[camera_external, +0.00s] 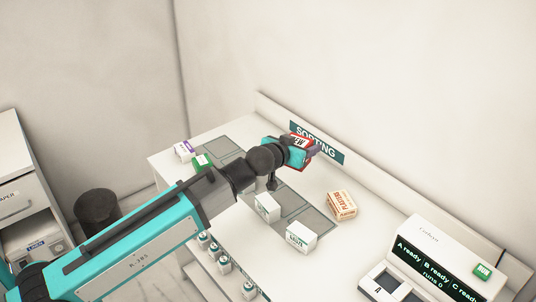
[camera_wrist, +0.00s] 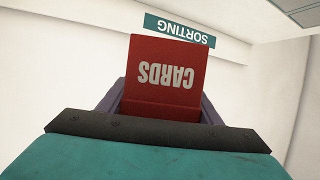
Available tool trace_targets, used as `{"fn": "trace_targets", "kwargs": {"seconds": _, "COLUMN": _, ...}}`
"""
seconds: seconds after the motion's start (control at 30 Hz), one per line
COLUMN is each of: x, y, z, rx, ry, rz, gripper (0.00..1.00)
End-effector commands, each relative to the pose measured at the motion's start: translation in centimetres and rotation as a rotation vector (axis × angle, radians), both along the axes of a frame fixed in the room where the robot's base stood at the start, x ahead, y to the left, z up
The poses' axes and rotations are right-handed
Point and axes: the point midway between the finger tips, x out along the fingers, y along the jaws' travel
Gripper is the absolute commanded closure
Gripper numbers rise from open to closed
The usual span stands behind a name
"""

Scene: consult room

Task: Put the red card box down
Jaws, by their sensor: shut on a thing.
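The red card box (camera_wrist: 168,72), marked CARDS in white, stands between the fingers of my gripper (camera_wrist: 160,108) in the wrist view, upside down in that picture. In the external view my gripper (camera_external: 306,150) is shut on the red card box (camera_external: 303,138) in front of the SORTING sign, near the back of the white counter (camera_external: 345,245). The box appears held above the counter; its underside is hidden, so the height is unclear.
Grey mats (camera_external: 318,223) lie on the counter. White boxes (camera_external: 301,237) stand on them, with a green box (camera_external: 201,161) and a purple-marked box (camera_external: 184,151) at left. A plasters box (camera_external: 342,206) lies right of my gripper. A console (camera_external: 440,262) stands front right.

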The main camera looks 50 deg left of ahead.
Motion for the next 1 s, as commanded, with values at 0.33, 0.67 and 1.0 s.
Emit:
{"fn": "trace_targets", "kwargs": {"seconds": 0.33, "x": 3.9, "y": 4.7, "z": -1.9, "rx": 0.001, "ry": 0.0, "rz": 0.214, "gripper": 0.69}}
{"fn": "trace_targets", "kwargs": {"seconds": 0.67, "x": 6.8, "y": 8.7, "z": -3.5, "rx": 0.0, "ry": 0.0, "rz": 0.37, "gripper": 0.69}}
{"fn": "trace_targets", "kwargs": {"seconds": 1.0, "x": 10.3, "y": 12.1, "z": -6.3, "rx": 0.0, "ry": 0.0, "rz": 0.462, "gripper": 0.69}}
